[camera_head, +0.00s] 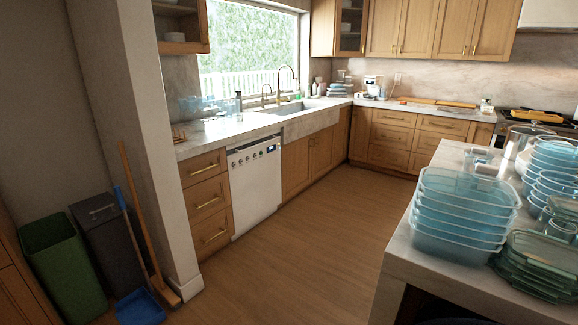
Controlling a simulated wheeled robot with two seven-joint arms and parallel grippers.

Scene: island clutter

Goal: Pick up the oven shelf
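I cannot make out an oven shelf anywhere in the head view. A dark stove top (562,124) is partly visible at the far right edge, with a yellow item (538,116) on it.
The island (398,255) at right holds stacked blue containers (462,208), bowls (556,160), lids (540,262) and a pot (522,138). The wooden floor (300,245) is open. Bins (65,270), a broom (140,215) and a blue dustpan (140,307) stand left. A white dishwasher (256,185) is shut.

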